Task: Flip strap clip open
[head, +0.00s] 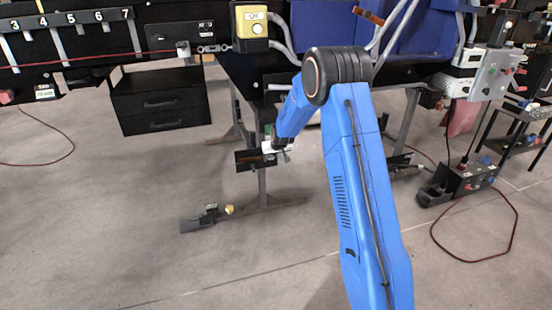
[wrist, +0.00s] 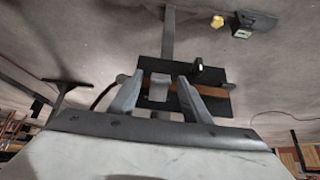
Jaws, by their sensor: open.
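A dark plate (wrist: 222,103) carries a brown strap (wrist: 209,89) across it in the wrist view. A grey block that looks like the strap clip (wrist: 159,87) sits on the strap, between my fingers in that picture. I cannot tell whether the clip is open or shut. My gripper (wrist: 160,77) is open, its two fingers apart on either side of the clip; contact is not clear. In the head view my gripper (head: 282,156) is at the right end of the dark plate (head: 247,160), which is on a table leg; the clip is hidden there.
A small black knob (wrist: 197,70) stands on the plate beside the right finger.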

